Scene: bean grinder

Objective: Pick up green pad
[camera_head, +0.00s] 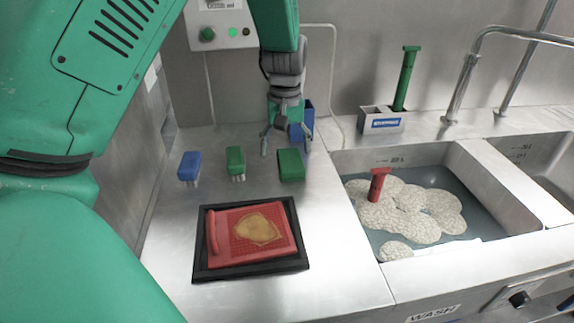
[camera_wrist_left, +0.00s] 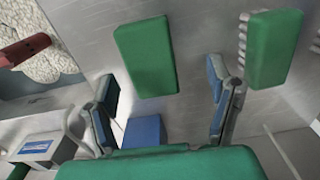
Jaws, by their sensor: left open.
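A plain green pad (camera_head: 291,165) lies flat on the steel counter, at the right end of a row of three blocks. My left gripper (camera_head: 287,146) is open and empty, pointing down just behind the pad in the head view. In the left wrist view the pad (camera_wrist_left: 146,57) lies ahead of the open fingers (camera_wrist_left: 164,92), in the gap between them and toward the left one. No contact shows. A green brush (camera_head: 236,161) with pale bristles is left of the pad; it shows at the upper right of the left wrist view (camera_wrist_left: 272,48). My right gripper is not in view.
A blue brush (camera_head: 189,167) lies farther left. A blue box (camera_head: 302,121) stands behind the gripper. A red board (camera_head: 275,250) with a yellow-brown patch lies in a black tray (camera_head: 205,277) in front. At right is a sink (camera_head: 466,165) with water, pale discs and a red-handled thing (camera_head: 379,184).

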